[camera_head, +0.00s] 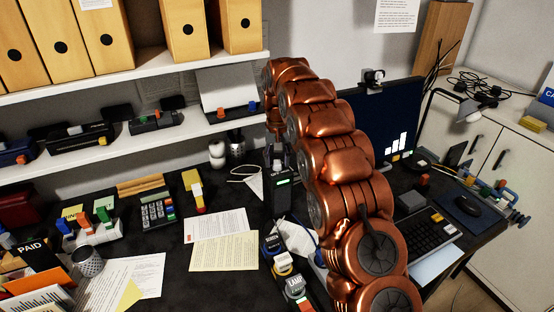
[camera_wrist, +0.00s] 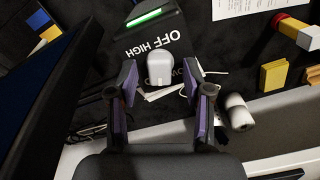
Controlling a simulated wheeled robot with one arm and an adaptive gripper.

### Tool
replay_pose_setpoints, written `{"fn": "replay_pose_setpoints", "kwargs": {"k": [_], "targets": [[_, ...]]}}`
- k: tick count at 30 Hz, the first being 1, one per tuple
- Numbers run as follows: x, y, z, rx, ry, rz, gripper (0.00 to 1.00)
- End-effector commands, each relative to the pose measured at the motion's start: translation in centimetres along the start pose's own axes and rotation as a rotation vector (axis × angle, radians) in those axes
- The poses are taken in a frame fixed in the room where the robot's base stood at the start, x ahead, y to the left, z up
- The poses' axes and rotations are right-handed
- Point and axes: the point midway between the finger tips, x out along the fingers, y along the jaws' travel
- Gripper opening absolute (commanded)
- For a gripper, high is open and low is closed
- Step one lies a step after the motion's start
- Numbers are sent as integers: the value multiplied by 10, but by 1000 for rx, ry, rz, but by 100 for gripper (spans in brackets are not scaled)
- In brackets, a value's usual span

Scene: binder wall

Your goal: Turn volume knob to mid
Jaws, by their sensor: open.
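The volume knob (camera_wrist: 159,68) is a pale grey, rounded knob on a dark panel (camera_wrist: 150,38) in the wrist view. White letters "OFF HIGH" show on the panel beside a lit green bar (camera_wrist: 150,18); more lettering is partly hidden behind the knob. My gripper (camera_wrist: 160,78) is open, with one purple-padded finger on each side of the knob and visible gaps.
Papers (camera_head: 222,253), a calculator (camera_head: 157,209) and labelled stamps (camera_head: 274,245) lie on the black desk (camera_head: 205,280). A dark monitor (camera_head: 350,110) stands behind my arm, with a keyboard (camera_head: 426,235) to the right. Shelves with binders (camera_head: 97,37) hang at the back.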

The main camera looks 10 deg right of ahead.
Motion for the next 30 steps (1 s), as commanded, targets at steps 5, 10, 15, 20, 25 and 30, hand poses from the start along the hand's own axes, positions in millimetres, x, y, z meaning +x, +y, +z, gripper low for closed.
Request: {"fn": "replay_pose_setpoints", "kwargs": {"k": [5, 10, 15, 20, 25, 30], "targets": [[0, 0, 0, 0, -1, 0, 38], [0, 0, 0, 0, -1, 0, 20], [0, 0, 0, 0, -1, 0, 2], [0, 0, 0, 0, -1, 0, 0], [2, 0, 0, 51, -2, 0, 0], [4, 0, 1, 193, -4, 0, 0]]}}
